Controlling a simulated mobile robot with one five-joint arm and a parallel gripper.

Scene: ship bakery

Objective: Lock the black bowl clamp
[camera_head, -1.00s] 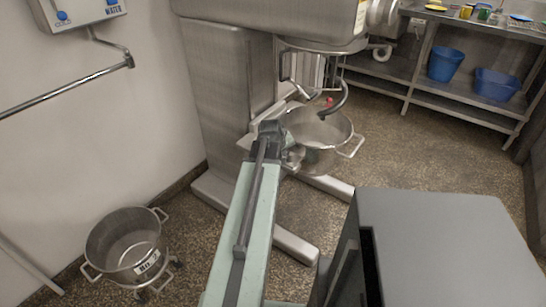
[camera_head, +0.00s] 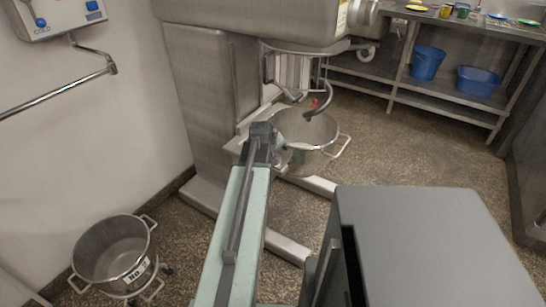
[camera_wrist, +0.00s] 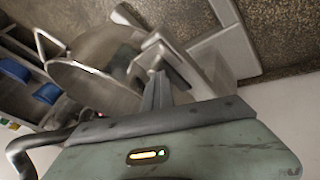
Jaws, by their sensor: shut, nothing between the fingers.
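The mixer's steel bowl (camera_head: 318,154) sits in the mixer's bowl support, under the dough hook (camera_head: 325,100). In the wrist view the bowl (camera_wrist: 95,88) lies just beyond my fingers, to the left. My gripper (camera_wrist: 158,84) is shut and empty, pointing at the bowl's side and the support. In the head view my arm's end covers the near left side of the bowl, and the fingers are hidden. I cannot clearly make out the black bowl clamp in either view. A small red part (camera_head: 314,102) shows near the bowl's far rim.
The grey mixer column (camera_head: 205,110) stands left of the bowl, with feet along the floor. A second bowl (camera_head: 112,252) on a wheeled dolly is at lower left. A steel shelf table (camera_head: 440,102) with blue tubs stands at the back right. Open floor lies right of the mixer.

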